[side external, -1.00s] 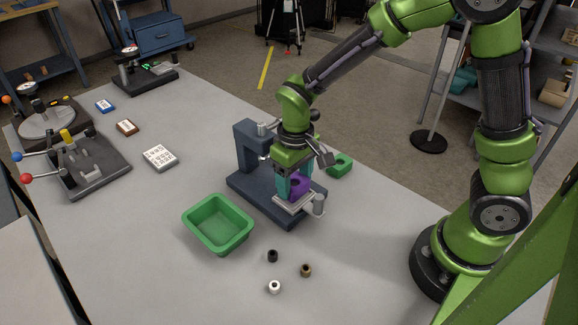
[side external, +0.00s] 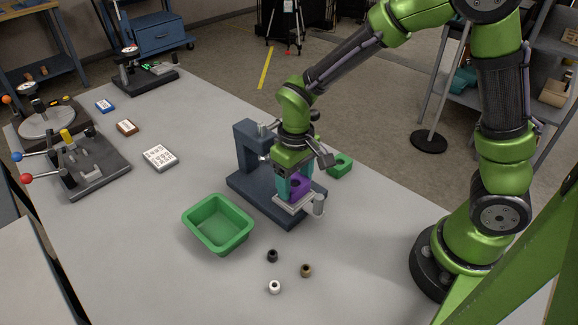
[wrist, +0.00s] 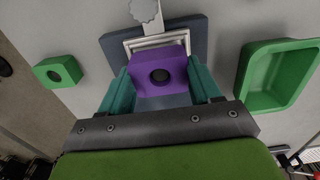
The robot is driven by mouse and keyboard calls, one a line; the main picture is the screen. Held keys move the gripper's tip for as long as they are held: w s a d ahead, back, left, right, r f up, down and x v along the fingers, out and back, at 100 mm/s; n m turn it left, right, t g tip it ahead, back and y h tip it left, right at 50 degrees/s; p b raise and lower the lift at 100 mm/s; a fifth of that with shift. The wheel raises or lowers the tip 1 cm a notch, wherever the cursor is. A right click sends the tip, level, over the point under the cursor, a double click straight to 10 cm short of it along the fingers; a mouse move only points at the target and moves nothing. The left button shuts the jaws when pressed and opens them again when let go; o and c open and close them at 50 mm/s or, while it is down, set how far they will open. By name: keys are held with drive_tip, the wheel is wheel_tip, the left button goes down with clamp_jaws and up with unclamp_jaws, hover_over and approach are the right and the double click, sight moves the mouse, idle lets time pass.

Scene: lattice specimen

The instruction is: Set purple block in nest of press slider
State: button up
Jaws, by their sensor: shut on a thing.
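The purple block (side external: 299,187), with a dark round hole in its face, is between the teal fingers of my gripper (side external: 291,186). In the wrist view the purple block (wrist: 160,72) has a finger against each side, and my gripper (wrist: 163,88) is shut on it. The press (side external: 250,153) is a dark blue frame on a flat base. Its light grey slider (side external: 291,206) sticks out at the front, right under the block. The slider (wrist: 152,42) also shows past the block in the wrist view. The block hides most of the nest, so I cannot tell whether it is seated.
A green tray (side external: 219,224) stands left of the press base. A green block with a hole (side external: 340,165) lies behind the press on the right. Black (side external: 272,256), brown (side external: 306,270) and white (side external: 274,287) bushings stand in front. A clamp fixture (side external: 88,165) is at far left.

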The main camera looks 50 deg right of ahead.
sight(295, 185)
drive_tip(key=shift+f, duration=0.55)
idle(0.4)
drive_tip(key=o, duration=1.2)
drive_tip(key=shift+r, duration=2.5)
wheel_tip(295, 185, up, 17)
